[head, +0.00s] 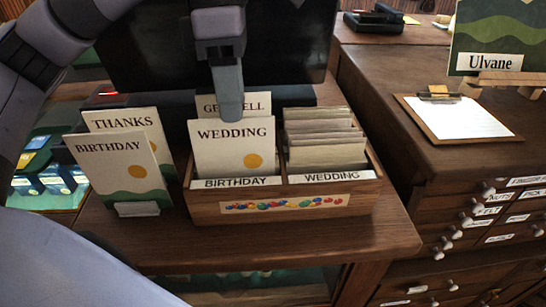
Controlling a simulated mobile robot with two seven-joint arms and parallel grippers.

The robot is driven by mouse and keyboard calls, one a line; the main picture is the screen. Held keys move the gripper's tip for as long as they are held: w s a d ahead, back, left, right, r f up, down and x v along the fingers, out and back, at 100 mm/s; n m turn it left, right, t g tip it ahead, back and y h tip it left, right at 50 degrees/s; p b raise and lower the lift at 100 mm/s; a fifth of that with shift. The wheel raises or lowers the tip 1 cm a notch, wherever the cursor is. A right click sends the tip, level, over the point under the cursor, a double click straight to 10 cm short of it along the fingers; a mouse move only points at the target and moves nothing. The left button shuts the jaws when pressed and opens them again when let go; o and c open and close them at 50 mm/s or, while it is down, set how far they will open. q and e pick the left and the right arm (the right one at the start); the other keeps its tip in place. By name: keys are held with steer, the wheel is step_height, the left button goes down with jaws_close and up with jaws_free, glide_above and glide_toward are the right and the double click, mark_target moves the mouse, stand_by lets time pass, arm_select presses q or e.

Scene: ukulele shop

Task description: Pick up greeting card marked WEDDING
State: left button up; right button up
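The greeting card marked WEDDING (232,158) is cream with an orange dot. It stands upright in the left compartment of a wooden card box (272,211), behind the label BIRTHDAY (236,183). My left gripper (231,112) points down at the card's top edge, with one finger overlapping the front of the card. The other finger is hidden, so I cannot tell whether it is shut on the card. A card ending in "ELL" (262,101) stands behind, partly covered by the finger. My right gripper is out of view.
The right compartment, labelled WEDDING (327,177), holds several cards (322,152) whose faces are hidden. Cards marked THANKS (123,121) and BIRTHDAY (115,169) stand left of the box. A dark screen (275,45) rises behind. A clipboard (459,118) lies on the drawer cabinet at right.

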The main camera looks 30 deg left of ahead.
mark_target(235, 157)
arm_select(q)
steer(key=shift+y, duration=0.3)
steer(key=shift+s+f+b, duration=0.2)
steer(key=shift+f, duration=1.65)
steer(key=shift+s+f+b, duration=0.15)
steer(key=shift+s+f, duration=0.05)
steer(key=shift+f, duration=1.65)
jaws_close()
